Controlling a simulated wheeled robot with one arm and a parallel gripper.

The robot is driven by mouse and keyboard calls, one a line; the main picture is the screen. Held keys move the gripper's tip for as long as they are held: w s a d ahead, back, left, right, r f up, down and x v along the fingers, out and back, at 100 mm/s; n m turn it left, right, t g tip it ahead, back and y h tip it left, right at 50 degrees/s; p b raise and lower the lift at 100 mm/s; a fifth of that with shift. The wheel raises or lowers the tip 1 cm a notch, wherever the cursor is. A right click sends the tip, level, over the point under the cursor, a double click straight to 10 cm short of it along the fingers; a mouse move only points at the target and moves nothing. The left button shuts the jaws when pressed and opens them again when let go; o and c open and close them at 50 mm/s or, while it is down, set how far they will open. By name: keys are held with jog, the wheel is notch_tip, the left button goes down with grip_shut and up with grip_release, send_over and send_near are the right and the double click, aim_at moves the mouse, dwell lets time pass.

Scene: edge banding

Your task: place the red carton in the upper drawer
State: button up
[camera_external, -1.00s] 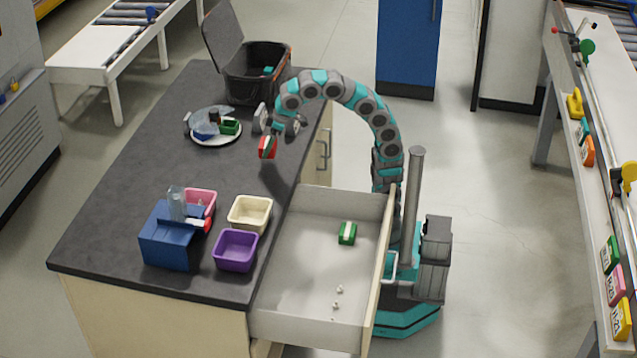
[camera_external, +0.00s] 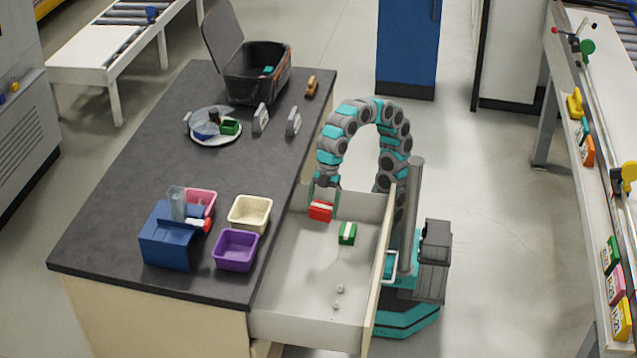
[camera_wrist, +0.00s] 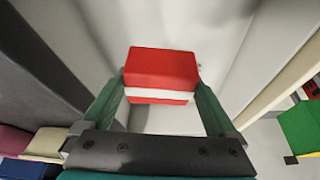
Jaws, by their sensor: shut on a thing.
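The red carton (camera_external: 320,211), red with a white band, is between the fingers of my gripper (camera_external: 325,196). The wrist view also shows the carton (camera_wrist: 162,72), with a green finger on each side of it. My gripper is shut on it. The carton is over the back part of the open upper drawer (camera_external: 290,290). I cannot tell whether it touches the drawer floor. A green carton (camera_external: 347,234) with a white band lies in the drawer, right of and nearer than the red one.
The dark countertop (camera_external: 130,180) lies left of the drawer. On it are a cream bin (camera_external: 250,213), a purple bin (camera_external: 236,250), a blue box (camera_external: 172,240) and an open black case (camera_external: 257,75). The drawer's front half is mostly clear, with small white bits (camera_external: 338,290).

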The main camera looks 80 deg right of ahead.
jog(key=s+a+f+n+g+b, duration=0.1)
jog(key=s+a+f+n+g, duration=0.15)
jog(key=s+f+n, duration=0.4)
send_near(342, 265)
jog(key=x, duration=0.5)
jog(key=shift+s+a+f+b, duration=0.1)
jog(key=shift+a+f+b, duration=0.05)
jog(key=shift+f+b, duration=0.25)
jog(key=shift+f, duration=0.1)
jog(key=o, duration=1.2)
jog(key=shift+c, duration=0.2)
jog(key=v, duration=1.2)
jog(key=shift+r+p, duration=0.2)
jog(key=shift+p, duration=0.2)
